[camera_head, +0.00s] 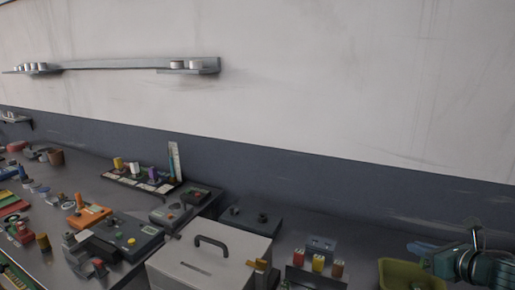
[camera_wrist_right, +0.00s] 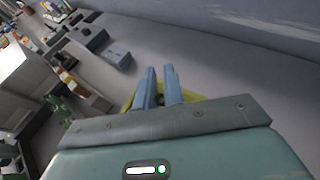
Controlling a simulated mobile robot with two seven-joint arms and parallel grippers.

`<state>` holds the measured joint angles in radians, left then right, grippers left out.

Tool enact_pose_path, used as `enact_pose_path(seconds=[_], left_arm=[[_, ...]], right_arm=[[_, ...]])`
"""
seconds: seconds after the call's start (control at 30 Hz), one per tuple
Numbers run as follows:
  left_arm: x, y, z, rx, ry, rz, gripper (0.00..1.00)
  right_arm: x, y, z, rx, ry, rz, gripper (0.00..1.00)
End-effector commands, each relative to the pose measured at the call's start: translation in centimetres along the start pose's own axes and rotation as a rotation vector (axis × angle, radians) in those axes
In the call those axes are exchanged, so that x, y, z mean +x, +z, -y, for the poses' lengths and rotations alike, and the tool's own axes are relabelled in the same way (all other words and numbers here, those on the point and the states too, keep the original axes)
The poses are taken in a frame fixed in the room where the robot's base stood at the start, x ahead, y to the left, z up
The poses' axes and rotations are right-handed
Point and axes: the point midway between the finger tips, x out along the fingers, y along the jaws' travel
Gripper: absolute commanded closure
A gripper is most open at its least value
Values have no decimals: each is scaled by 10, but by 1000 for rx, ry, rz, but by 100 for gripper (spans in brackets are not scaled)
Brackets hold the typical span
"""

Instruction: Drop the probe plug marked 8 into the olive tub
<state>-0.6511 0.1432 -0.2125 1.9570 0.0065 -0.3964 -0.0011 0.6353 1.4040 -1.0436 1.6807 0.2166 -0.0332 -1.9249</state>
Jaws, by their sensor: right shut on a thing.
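The olive tub (camera_head: 398,274) is at the lower right of the head view, on the bench, and its yellowish rim also shows behind the fingers in the right wrist view (camera_wrist_right: 129,93). My right gripper (camera_head: 420,248) comes in from the right, with its blue fingers above the tub. In the right wrist view its fingers (camera_wrist_right: 161,86) are shut on a small dark plug (camera_wrist_right: 160,100), mostly hidden between them. I cannot read a mark on it. What lies inside the tub is hidden. My left gripper is not in view.
A holder with red, yellow and brown plugs (camera_head: 318,263) stands left of the tub. A white box with a dark handle (camera_head: 205,262) is further left. Several devices and small parts crowd the bench's left side. The wall (camera_head: 330,185) runs behind the bench.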

Motion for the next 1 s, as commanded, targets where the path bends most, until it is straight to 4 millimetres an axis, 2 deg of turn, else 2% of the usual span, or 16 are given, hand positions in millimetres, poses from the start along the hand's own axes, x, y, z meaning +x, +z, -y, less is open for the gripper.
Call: enact_pose_path(seconds=[0.03, 0.13, 0.33, 0.5, 0.8, 0.83, 1.0], left_arm=[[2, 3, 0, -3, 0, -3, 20], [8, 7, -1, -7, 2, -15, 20], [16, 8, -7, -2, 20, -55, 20], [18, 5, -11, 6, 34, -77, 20], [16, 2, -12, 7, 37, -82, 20], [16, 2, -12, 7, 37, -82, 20], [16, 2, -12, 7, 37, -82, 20]], right_arm=[[4, -10, 0, 3, 1, -4, 100], [9, -23, 1, 3, 0, -1, 100], [17, -43, 2, 2, -1, 0, 100], [20, -49, 2, 1, -1, 0, 100], [20, -48, 2, 2, -1, 0, 100], [20, -48, 2, 2, -1, 0, 89], [20, -49, 2, 2, -1, 0, 75]])
